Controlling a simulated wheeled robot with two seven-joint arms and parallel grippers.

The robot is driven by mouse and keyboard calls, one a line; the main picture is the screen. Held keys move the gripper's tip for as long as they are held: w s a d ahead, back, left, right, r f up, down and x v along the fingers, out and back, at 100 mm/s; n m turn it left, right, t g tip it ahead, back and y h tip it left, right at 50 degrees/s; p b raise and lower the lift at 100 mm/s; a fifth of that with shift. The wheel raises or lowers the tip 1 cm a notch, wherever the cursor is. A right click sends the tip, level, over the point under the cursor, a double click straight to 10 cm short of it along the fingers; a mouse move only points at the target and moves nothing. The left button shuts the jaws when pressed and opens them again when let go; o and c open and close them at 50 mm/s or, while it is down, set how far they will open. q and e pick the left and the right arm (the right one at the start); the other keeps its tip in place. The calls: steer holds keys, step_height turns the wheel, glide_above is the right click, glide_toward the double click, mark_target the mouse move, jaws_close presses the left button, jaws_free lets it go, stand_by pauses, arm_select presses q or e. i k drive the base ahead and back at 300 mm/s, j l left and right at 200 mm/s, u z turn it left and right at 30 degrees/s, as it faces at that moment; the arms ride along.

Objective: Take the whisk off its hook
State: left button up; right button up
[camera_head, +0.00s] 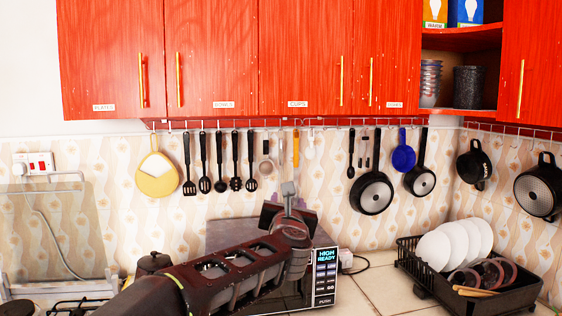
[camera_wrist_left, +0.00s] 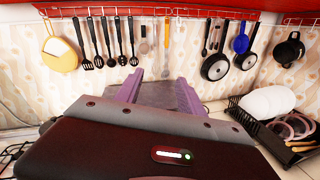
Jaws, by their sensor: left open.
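I cannot make out the whisk for certain. Several slim tools hang from the rail, including black utensils (camera_head: 220,165), a pale grey tool (camera_head: 266,160), an orange-handled tool (camera_head: 296,147) and a white one (camera_head: 310,146). My left gripper (camera_head: 288,208) is raised in front of the wall, below the pale and orange tools. In the left wrist view its purple fingers (camera_wrist_left: 158,92) are spread with nothing between them, and the orange-handled tool (camera_wrist_left: 168,37) hangs beyond and above them. My right gripper is in neither view.
Red cabinets (camera_head: 260,60) overhang the rail (camera_head: 335,124). A microwave (camera_head: 325,278) stands behind my left arm. A black dish rack (camera_head: 430,272) with white plates (camera_head: 434,250) stands at right.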

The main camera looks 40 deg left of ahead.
mark_target(280, 142)
steer(key=i+j, duration=1.05)
steer(key=j, duration=0.3)
